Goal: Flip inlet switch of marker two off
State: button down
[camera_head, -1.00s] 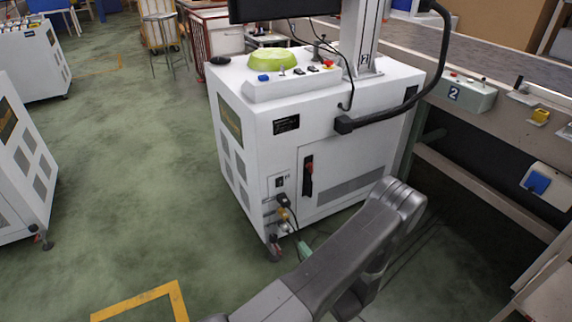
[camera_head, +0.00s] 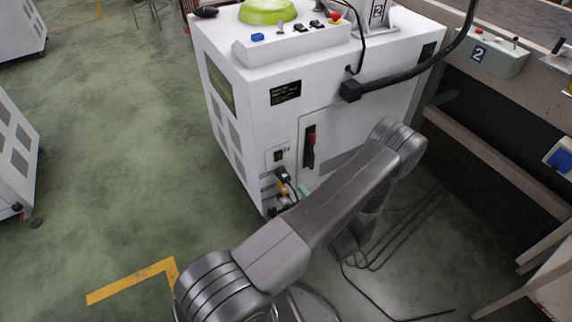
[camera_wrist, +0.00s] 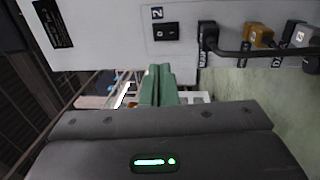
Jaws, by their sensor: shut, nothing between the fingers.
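The inlet switch, a small black rocker, sits on the white cabinet (camera_head: 250,130) in the head view. In the wrist view, the rocker (camera_wrist: 166,33) is at top centre beside a small marker two label (camera_wrist: 157,13). Which way the rocker is tipped is too small to tell. My gripper (camera_wrist: 158,72) shows green fingers closed together and empty, below the switch in the wrist picture and apart from it. In the head view only a bit of green (camera_head: 304,191) shows past my arm; the rest is hidden.
Black and orange plugs (camera_wrist: 258,36) with a cable are right of the switch in the wrist view. A conveyor box (camera_head: 485,52) also bears a 2. Green floor is open at left.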

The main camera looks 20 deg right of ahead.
aim_at(279, 155)
jog(key=w, duration=0.4)
jog(key=w+r+b, duration=0.1)
jog(key=w, duration=0.3)
jog(key=w+a+b, duration=0.1)
jog(key=w, duration=0.4)
jog(key=shift+r, duration=0.25)
jog(key=shift+w+r, duration=0.1)
jog(key=shift+w, duration=0.3)
jog(key=shift+w+r+b, duration=0.1)
jog(key=shift+w+b, duration=0.2)
jog(key=shift+s, duration=0.1)
jog(key=shift+s, duration=0.25)
jog(key=s+d+r+p, duration=0.1)
jog(key=s+p, duration=0.1)
jog(key=s, duration=1.1)
jog(key=shift+s+r, duration=0.3)
